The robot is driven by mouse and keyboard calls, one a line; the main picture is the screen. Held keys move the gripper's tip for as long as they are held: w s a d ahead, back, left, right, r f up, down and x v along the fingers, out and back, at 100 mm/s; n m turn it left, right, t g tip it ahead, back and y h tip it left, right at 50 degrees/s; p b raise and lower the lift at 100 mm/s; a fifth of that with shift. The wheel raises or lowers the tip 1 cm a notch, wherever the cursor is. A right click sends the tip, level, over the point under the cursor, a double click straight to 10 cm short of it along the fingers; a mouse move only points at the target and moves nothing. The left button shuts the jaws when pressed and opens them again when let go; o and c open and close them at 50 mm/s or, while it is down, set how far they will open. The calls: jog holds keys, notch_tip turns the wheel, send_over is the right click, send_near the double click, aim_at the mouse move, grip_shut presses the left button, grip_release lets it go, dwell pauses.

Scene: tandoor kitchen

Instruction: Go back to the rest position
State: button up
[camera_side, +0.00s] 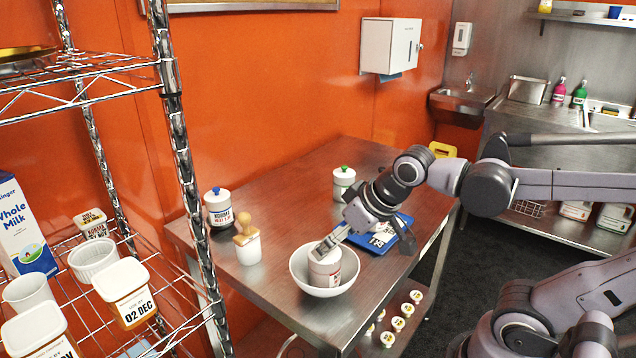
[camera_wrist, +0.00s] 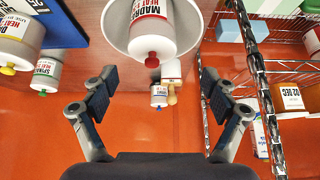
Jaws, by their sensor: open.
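My gripper (camera_side: 328,246) is low over the steel table (camera_side: 290,200), at the jar in the white bowl. In the wrist view my gripper (camera_wrist: 160,92) shows its two fingers wide apart with nothing held between them. The white jar with red lettering (camera_side: 325,271) stands inside the white bowl (camera_side: 300,262); a finger covers part of its top in the side view. In the wrist view this jar (camera_wrist: 152,40), marked MADRAS with a red knob, is in the bowl (camera_wrist: 118,32), apart from both fingers.
A blue-knobbed jar (camera_side: 219,208) and a white pot with a wooden-handled tool (camera_side: 248,250) stand left of the bowl. A green-knobbed jar (camera_side: 343,183) is behind; a blue flat item (camera_side: 390,234) lies right. A wire rack (camera_side: 185,160) stands at the left.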

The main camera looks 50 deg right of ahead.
jog(key=shift+s+d+f, duration=0.1)
jog(key=shift+s+f, duration=0.9)
jog(key=shift+s, duration=0.1)
